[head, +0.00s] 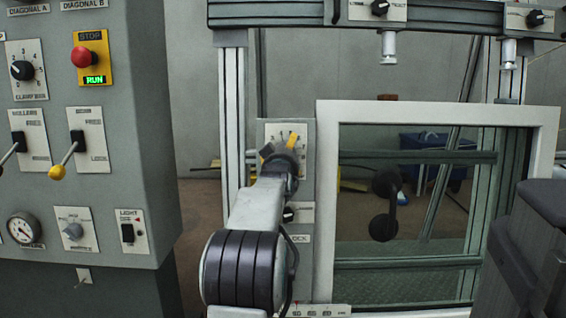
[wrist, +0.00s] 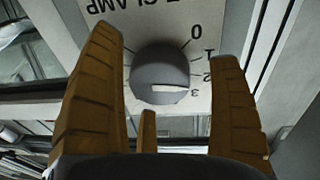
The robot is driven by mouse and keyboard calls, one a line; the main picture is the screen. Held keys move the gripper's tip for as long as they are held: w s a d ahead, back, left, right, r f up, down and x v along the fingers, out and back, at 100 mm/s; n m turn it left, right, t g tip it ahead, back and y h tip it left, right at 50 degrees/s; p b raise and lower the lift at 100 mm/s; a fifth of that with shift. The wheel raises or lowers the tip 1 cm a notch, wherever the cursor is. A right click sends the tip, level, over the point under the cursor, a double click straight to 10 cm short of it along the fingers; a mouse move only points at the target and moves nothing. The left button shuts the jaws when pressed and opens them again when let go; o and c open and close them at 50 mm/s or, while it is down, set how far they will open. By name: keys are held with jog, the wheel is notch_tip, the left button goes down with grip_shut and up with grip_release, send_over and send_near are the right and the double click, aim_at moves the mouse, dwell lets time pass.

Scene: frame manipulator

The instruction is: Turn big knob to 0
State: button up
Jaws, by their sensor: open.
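The big knob (wrist: 160,74) is round and grey, on a light plate (wrist: 195,15) marked "CLAMP" and 0 to 3, upside down in the wrist view. Its white mark (wrist: 168,88) lies low on its face, with its right end near the 3; the 0 is up and to the right. My gripper (wrist: 166,48) is open, with one brown finger on each side of the knob and visible gaps between. In the head view, my gripper (head: 281,145) is at the plate (head: 301,131) on the frame's left post and hides the knob.
A smaller black knob (head: 289,214) sits just below the plate. A white-framed window (head: 328,200) with a black handle (head: 384,204) is to the right. A grey control cabinet (head: 140,185) with knobs, levers and a red stop button (head: 84,57) stands at left.

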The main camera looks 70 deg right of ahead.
jog(key=v, duration=1.1)
jog(key=shift+a, duration=0.4)
jog(key=shift+f, duration=0.15)
